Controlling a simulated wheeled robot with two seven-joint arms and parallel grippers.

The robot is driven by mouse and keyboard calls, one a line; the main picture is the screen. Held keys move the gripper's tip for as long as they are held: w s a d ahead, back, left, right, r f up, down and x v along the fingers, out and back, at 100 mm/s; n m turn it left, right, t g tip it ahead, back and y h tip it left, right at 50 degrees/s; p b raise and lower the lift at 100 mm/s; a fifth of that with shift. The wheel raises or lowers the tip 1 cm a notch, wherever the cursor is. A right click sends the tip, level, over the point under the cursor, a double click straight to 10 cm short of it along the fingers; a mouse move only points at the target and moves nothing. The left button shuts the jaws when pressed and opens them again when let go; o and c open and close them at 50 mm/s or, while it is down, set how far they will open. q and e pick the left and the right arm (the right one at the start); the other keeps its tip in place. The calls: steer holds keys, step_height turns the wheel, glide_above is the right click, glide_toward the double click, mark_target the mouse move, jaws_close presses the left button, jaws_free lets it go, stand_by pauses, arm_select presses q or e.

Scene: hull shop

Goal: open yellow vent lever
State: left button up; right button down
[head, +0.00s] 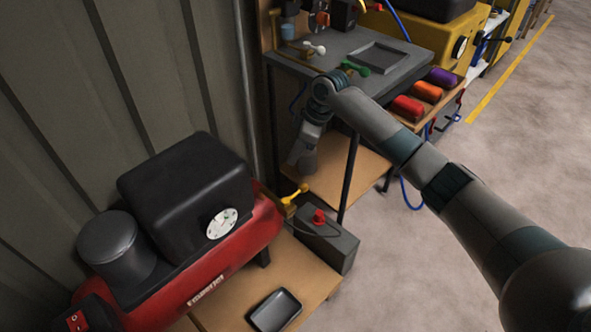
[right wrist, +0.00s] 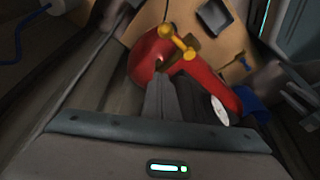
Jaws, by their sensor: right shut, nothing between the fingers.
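The yellow vent lever (head: 294,194) sits at the right end of the red compressor tank (head: 245,235) in the head view. It also shows in the right wrist view (right wrist: 177,41), as a short bar with rounded ends on a brass-coloured body. My right gripper (head: 304,165) hangs above and just behind the lever in the head view, pointing down. In the right wrist view its fingers (right wrist: 160,72) are together and empty, just below the lever in the picture. They look apart from it. My left gripper does not show in the head view.
A grey box with a red knob (head: 319,216) stands beside the lever. A black tray (head: 275,310) lies on the wooden base. Open floor lies to the right.

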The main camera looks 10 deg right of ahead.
mark_target(296, 194)
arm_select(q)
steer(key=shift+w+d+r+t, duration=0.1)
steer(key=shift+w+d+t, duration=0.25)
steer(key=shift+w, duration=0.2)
arm_select(e)
step_height(296, 194, down, 10)
steer(key=shift+s+d, duration=0.15)
steer(key=shift+d, duration=0.1)
stand_by(0.3)
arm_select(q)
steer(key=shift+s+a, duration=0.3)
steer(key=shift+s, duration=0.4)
arm_select(e)
steer(key=shift+s+d+m, duration=0.1)
steer(key=shift+m, duration=0.2)
